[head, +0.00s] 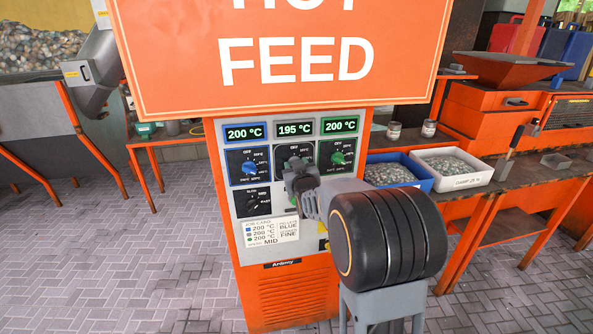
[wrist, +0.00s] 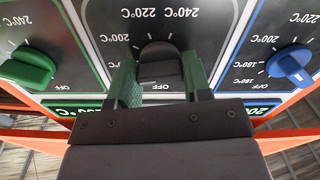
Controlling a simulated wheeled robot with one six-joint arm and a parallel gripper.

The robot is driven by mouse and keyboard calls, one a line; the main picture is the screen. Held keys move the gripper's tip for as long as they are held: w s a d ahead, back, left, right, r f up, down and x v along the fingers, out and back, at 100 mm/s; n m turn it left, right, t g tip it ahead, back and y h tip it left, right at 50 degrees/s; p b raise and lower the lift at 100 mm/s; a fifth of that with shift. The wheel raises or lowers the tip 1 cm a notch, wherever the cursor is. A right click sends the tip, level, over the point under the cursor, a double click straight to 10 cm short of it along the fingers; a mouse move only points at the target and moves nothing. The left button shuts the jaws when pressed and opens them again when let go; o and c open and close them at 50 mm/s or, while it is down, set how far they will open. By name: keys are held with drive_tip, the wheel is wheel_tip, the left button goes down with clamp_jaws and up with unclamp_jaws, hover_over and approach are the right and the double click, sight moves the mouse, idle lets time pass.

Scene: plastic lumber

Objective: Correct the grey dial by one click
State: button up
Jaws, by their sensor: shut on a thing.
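The grey dial (wrist: 160,64) is the middle one of three in the wrist view and looks dark grey. My gripper (wrist: 159,82) is shut on it, one green-padded finger on each side. In the head view my gripper (head: 295,171) is at the panel's middle dial and hides most of it. The display above it (head: 295,128) reads 195 °C. The job card (head: 270,231) lists 200 °C on three lines. The dial's pointer setting cannot be read clearly.
The blue dial (head: 249,168) and green dial (head: 338,158) flank the grey one, both under 200 °C displays. A smaller black dial (head: 253,204) sits below the blue one. An orange sign (head: 290,90) overhangs the panel. Pellet trays, blue (head: 425,184) and white (head: 485,177), stand at right.

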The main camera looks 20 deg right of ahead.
drive_tip(key=shift+r, duration=0.15)
drive_tip(key=o, duration=0.9)
drive_tip(key=s+a, duration=0.1)
drive_tip(key=s, duration=0.3)
drive_tip(key=s+b, duration=0.1)
drive_tip(key=s, duration=0.4)
drive_tip(key=s+a+b, duration=0.1)
drive_tip(key=s, duration=0.3)
drive_tip(key=shift+s+a, duration=0.3)
drive_tip(key=shift+a, duration=0.05)
